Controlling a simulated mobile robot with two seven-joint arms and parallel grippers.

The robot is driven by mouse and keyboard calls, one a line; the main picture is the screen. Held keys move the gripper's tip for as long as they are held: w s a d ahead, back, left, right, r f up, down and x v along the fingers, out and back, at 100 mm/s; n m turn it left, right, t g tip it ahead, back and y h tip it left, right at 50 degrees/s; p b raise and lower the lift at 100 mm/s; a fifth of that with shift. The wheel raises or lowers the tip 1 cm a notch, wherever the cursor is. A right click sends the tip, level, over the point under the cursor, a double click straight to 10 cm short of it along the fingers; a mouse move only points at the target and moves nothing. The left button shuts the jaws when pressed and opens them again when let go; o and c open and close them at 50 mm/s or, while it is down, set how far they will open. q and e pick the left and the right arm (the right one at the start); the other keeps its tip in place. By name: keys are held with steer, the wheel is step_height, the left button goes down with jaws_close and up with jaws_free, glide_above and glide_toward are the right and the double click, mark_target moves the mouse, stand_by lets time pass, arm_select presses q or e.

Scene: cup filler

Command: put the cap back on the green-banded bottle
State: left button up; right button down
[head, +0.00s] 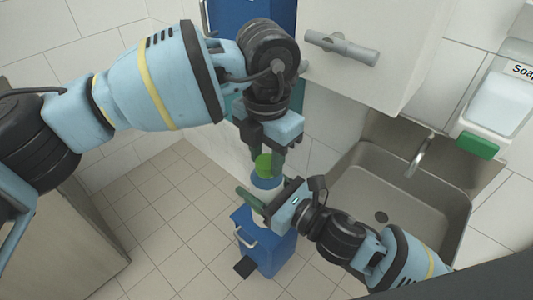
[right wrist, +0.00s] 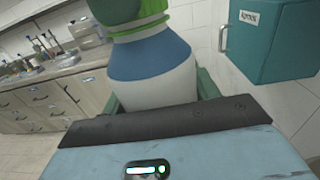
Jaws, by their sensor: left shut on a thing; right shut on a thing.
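The bottle (right wrist: 150,75) is white with a blue shoulder and a bright green band (right wrist: 140,27) at its neck. In the head view its blue shoulder (head: 266,182) shows; the lower body is largely hidden. My right gripper (head: 269,200) is shut around its body and holds it upright or nearly so. My left gripper (head: 265,163) points down from above, shut on the bright green cap (head: 264,161). The cap is at the bottle's top; I cannot tell whether it is seated. A dark green left finger (right wrist: 115,10) partly covers the cap in the right wrist view.
A blue bin (head: 265,245) stands on the tiled floor below the grippers. A metal sink (head: 410,205) with a tap is at the right, under a soap dispenser (head: 505,100). A teal wall box (right wrist: 275,40) and a cluttered counter (right wrist: 60,65) show in the right wrist view.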

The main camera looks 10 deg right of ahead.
arm_select(q)
steer(key=o, duration=1.1)
steer(key=shift+o, duration=0.2)
steer(key=shift+r, duration=0.1)
step_height(320, 180, up, 12)
